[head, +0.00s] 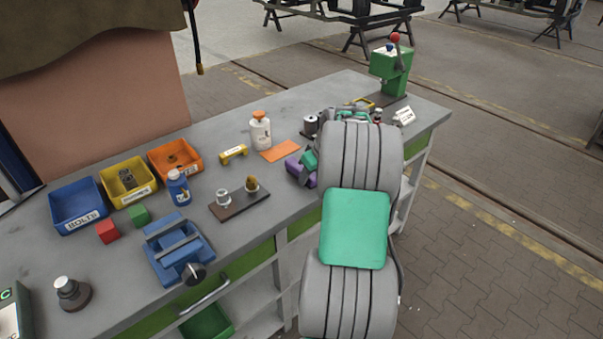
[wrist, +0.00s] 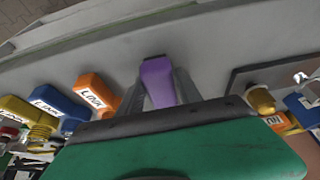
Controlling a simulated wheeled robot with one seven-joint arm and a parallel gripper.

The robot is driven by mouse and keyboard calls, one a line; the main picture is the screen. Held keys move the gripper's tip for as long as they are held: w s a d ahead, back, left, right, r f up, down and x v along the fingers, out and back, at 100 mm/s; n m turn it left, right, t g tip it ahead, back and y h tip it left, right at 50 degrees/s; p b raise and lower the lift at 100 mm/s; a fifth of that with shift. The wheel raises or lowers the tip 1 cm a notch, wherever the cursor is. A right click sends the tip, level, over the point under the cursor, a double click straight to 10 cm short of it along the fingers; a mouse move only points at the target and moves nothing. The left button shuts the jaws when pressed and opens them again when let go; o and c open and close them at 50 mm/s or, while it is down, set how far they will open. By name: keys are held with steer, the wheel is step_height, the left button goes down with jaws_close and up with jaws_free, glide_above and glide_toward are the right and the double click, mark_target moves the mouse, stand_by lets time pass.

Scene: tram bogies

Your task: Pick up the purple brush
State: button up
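The purple brush (head: 296,168) is on the grey workbench beside my arm in the head view, partly covered by my gripper (head: 309,162). In the wrist view the purple brush (wrist: 158,82) lies between the two grey fingers of my gripper (wrist: 160,80), one on each side. Its dark end points up in the picture, past the fingertips. Its lower part is hidden by the green gripper body. Whether the fingers press on it or leave a small gap cannot be told.
The dark board (head: 240,204) with two small parts stands left of the brush. Labelled orange, blue and yellow blocks (wrist: 92,95) stand left in the wrist view.

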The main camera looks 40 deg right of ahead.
jaws_close()
stand_by(0.4)
